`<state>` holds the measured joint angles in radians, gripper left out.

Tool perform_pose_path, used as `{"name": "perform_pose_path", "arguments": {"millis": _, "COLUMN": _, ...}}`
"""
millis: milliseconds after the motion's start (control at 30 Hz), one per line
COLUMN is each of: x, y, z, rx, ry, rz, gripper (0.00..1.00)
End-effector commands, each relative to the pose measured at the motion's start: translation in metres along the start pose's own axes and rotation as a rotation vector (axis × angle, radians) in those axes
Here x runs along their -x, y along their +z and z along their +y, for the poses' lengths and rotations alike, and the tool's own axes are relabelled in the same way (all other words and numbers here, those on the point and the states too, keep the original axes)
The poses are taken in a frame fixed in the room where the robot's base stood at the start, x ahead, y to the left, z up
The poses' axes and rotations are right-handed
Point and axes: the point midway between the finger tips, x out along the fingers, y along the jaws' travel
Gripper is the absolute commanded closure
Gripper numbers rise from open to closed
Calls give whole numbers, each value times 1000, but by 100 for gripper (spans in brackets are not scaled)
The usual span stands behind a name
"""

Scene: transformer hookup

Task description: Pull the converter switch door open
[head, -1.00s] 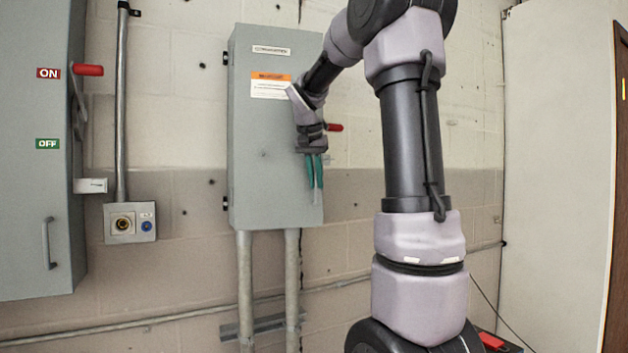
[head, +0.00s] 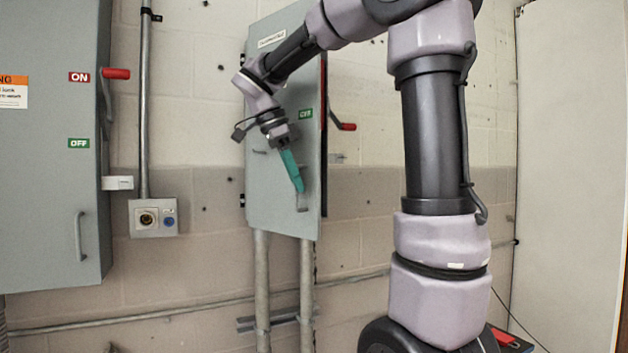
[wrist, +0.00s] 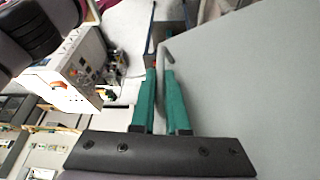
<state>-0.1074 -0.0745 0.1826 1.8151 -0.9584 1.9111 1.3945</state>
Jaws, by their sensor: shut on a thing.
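The grey converter switch door (head: 285,195) is on the wall-mounted box at the centre of the head view. It looks swung out a little, with a dark gap along its right edge. My gripper (head: 299,187) reaches down across the door front, its teal fingers at the small door handle (head: 303,203). In the wrist view, my gripper (wrist: 160,74) is shut on the curved grey handle (wrist: 165,52), beside the broad grey door face (wrist: 240,90). The grip on the handle is partly hidden by the fingers.
A red-handled lever (head: 345,126) sticks out at the box's right side. Another grey cabinet (head: 45,200) with ON and OFF labels stands at left. A small socket box (head: 153,230) is between them. Conduits (head: 262,290) run below the box.

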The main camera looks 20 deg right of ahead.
Motion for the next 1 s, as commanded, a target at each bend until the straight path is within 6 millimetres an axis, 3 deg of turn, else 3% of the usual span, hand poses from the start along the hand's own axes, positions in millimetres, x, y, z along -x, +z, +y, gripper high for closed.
{"name": "perform_pose_path", "arguments": {"millis": 200, "x": 17, "y": 40, "z": 12, "rx": -173, "ry": 71, "rz": -2, "gripper": 100}}
{"name": "perform_pose_path", "arguments": {"millis": 500, "x": 35, "y": 82, "z": 17, "rx": -330, "ry": 135, "rz": -5, "gripper": 100}}
{"name": "perform_pose_path", "arguments": {"millis": 700, "x": 41, "y": 96, "z": 16, "rx": -330, "ry": 135, "rz": -5, "gripper": 100}}
{"name": "perform_pose_path", "arguments": {"millis": 1000, "x": 44, "y": 103, "z": 15, "rx": -328, "ry": 134, "rz": -5, "gripper": 100}}
